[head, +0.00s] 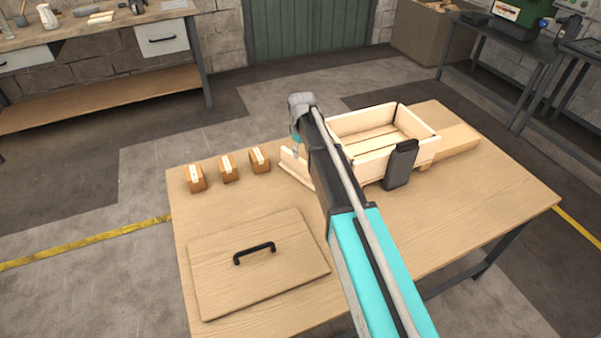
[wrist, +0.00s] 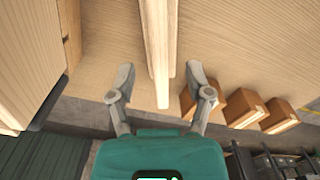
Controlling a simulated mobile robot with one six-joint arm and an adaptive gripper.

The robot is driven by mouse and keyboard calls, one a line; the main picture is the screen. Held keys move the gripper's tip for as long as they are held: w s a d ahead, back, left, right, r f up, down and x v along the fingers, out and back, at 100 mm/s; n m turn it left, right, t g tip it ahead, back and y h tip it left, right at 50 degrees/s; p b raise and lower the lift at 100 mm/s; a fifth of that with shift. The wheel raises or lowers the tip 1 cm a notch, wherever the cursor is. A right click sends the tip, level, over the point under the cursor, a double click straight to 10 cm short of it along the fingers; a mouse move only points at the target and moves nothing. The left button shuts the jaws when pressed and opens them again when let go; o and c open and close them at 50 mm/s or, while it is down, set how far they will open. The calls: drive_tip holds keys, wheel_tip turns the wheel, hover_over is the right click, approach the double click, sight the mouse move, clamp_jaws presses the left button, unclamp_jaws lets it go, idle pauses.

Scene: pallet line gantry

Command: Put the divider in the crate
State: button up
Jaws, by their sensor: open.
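The divider (head: 297,168), a pale wooden strip, lies on the table left of the crate, partly hidden behind my arm in the head view. In the wrist view the divider (wrist: 158,40) runs down between my two fingers, with space on both sides. The crate (head: 365,119) is an open pale wooden box at the back of the table; its wall shows at the left of the wrist view (wrist: 30,50). My gripper (wrist: 160,75) is open and empty above the divider. The height between them is hard to tell.
Several small cardboard boxes (head: 228,168) stand in a row left of the divider. A wooden lid (head: 215,265) with a black handle lies at the front left. A dark upright block (head: 400,166) stands at the crate's front. The table's right front is clear.

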sight(301, 160)
drive_tip(key=shift+f, duration=0.1)
drive_tip(key=shift+f+b, duration=2.5)
drive_tip(key=shift+b, duration=0.1)
clamp_jaws()
